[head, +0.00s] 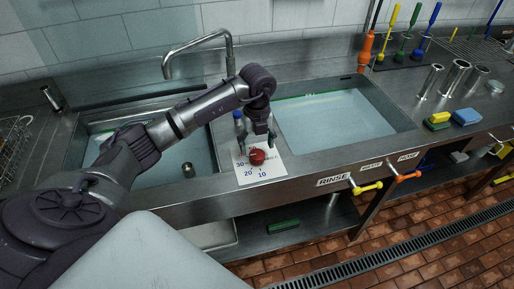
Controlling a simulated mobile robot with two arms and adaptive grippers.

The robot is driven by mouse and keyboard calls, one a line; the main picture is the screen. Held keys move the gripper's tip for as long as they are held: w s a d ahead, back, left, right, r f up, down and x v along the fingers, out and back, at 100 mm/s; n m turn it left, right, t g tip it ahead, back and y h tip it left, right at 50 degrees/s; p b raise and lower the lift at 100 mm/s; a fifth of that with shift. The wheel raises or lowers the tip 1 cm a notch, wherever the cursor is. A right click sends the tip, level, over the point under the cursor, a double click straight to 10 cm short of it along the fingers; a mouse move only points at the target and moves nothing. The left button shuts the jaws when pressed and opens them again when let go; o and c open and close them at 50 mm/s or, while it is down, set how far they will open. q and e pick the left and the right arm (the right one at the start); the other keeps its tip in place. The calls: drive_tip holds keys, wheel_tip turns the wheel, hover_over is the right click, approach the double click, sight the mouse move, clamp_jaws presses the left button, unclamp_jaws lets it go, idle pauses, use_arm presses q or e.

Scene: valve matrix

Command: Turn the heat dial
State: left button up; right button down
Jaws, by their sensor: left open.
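The heat dial (257,157) is a round red knob on a white plate (247,177) marked with numbers such as 30, 20 and 10. The plate lies on the steel strip between two sink basins. My left gripper (257,144) is over the dial, pointing down, with its fingers apart on either side of the knob. I cannot tell whether the fingers touch it. The gripper partly hides the plate's upper part. My right gripper does not show.
Water-filled basins lie left (200,160) and right (335,122) of the dial. A curved faucet (197,42) and a blue-capped bottle (239,119) stand behind. Yellow (367,187) and orange (408,176) valve handles are on the counter's front. Metal cups and sponges (466,117) sit right.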

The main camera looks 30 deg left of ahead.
sight(257, 154)
use_arm(q)
drive_tip(key=shift+f, duration=1.6)
drive_tip(key=c, duration=1.2)
drive_tip(key=shift+o, duration=0.2)
